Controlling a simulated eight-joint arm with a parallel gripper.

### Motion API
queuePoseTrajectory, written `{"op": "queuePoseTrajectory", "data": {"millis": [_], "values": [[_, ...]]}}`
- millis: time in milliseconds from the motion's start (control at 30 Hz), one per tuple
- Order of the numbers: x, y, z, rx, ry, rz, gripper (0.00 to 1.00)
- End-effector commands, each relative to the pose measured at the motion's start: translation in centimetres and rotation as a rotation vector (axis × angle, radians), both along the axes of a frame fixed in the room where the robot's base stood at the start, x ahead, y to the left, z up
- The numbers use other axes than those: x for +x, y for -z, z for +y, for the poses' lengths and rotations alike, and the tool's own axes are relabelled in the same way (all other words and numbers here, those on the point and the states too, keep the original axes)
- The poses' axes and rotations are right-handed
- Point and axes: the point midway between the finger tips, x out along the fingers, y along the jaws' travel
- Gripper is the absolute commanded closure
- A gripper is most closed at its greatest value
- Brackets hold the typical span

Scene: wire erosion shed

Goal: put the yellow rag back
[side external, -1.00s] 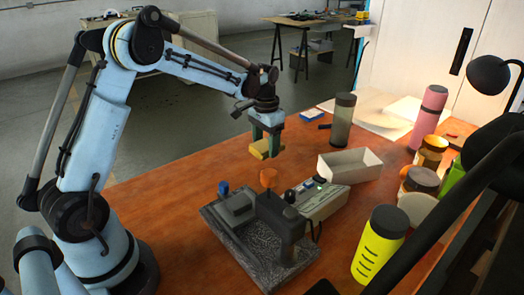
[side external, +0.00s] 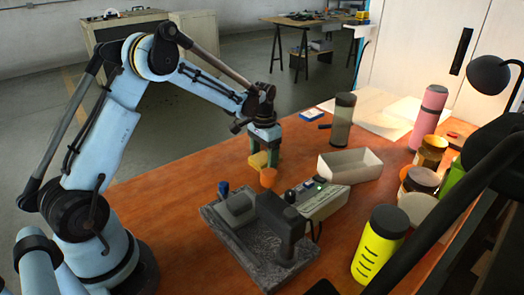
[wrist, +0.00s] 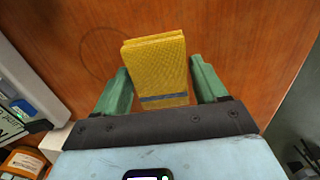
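The yellow rag (wrist: 155,68) is a folded, block-like pad with a dark blue stripe, seen in the wrist view. In the side view, the rag (side external: 258,160) hangs at the fingertips of my gripper (side external: 265,158), low over the wooden table. I cannot tell whether its lower edge touches the table. A faint dark ring (wrist: 105,52) marks the wood beside the rag in the wrist view.
A pale open tray (side external: 350,167) and a dark bottle (side external: 342,118) are to the right. The table left of the gripper is clear.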

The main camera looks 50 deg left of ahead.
Motion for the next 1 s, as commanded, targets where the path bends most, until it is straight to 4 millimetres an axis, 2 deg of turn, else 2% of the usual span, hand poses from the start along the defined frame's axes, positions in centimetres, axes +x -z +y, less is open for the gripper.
{"op": "queuePoseTrajectory", "data": {"millis": [33,100,467,567,800,1000], "values": [[0.0,0.0,0.0,0.0,0.0,0.0,0.19],[0.0,0.0,0.0,0.0,0.0,0.0,0.12],[0.0,-0.6,0.0,0.0,0.0,0.0,0.12],[0.0,-1.9,0.0,0.0,0.0,0.0,0.12],[-0.1,-6.9,0.0,0.0,0.0,0.0,0.12],[0.0,-10.2,0.0,-0.001,0.0,0.0,0.12]]}}
